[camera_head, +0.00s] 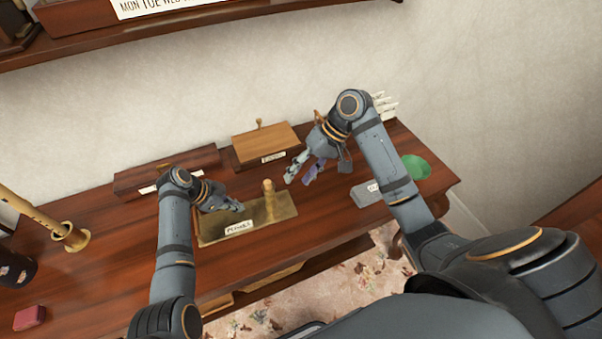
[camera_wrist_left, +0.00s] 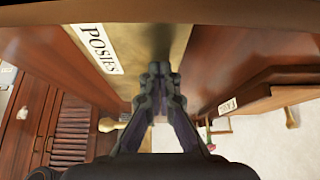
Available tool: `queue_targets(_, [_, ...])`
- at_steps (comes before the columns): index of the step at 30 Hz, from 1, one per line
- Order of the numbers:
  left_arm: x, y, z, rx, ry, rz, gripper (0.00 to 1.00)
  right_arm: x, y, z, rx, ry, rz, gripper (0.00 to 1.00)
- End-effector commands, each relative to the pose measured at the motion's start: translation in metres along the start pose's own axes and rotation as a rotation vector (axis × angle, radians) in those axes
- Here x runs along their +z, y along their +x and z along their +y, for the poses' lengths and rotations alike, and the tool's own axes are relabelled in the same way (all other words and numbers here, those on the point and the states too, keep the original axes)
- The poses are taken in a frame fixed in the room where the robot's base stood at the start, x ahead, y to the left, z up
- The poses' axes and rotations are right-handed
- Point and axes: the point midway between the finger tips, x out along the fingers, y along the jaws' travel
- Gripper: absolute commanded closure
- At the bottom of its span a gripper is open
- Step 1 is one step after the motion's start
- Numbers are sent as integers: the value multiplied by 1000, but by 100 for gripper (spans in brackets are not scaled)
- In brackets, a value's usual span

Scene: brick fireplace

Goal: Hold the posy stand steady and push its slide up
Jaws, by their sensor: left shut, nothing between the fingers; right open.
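The posy stand (camera_head: 282,207) is a flat brass-coloured base on the wooden table. A white label (camera_head: 239,228) lies along its front, and it reads POSIES in the left wrist view (camera_wrist_left: 97,48). A short rounded upright post (camera_head: 268,196) rises from the base; I cannot tell which part is the slide. My left gripper (camera_head: 240,207) is shut and empty above the left part of the base, left of the post. Its fingertips (camera_wrist_left: 160,72) meet in the left wrist view. My right gripper (camera_head: 297,180) is open, to the right of the post and apart from it.
A wooden box (camera_head: 264,143) with a label and small knob stands behind the stand. A long dark box (camera_head: 145,178) is behind my left arm. A grey labelled block (camera_head: 366,193) and green disc (camera_head: 416,168) lie right. A brass candlestick-like piece (camera_head: 70,236) is left.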

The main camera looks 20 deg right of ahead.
Motion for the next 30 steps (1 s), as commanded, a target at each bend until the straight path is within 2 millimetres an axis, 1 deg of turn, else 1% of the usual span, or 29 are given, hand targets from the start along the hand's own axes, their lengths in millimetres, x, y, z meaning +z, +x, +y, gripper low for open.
queue_targets(1, [6,5,4,12,-7,-10,100,0,1,1,0,0,0,55])
queue_targets(8, [5,3,4,12,-7,-10,100,0,-1,-1,0,0,0,55])
queue_targets(27, [-30,-50,1,3,-1,-2,100,0,-51,-35,0,0,0,55])
queue_targets(30, [-31,-52,1,3,-1,-2,100,0,-53,-36,0,0,0,55])
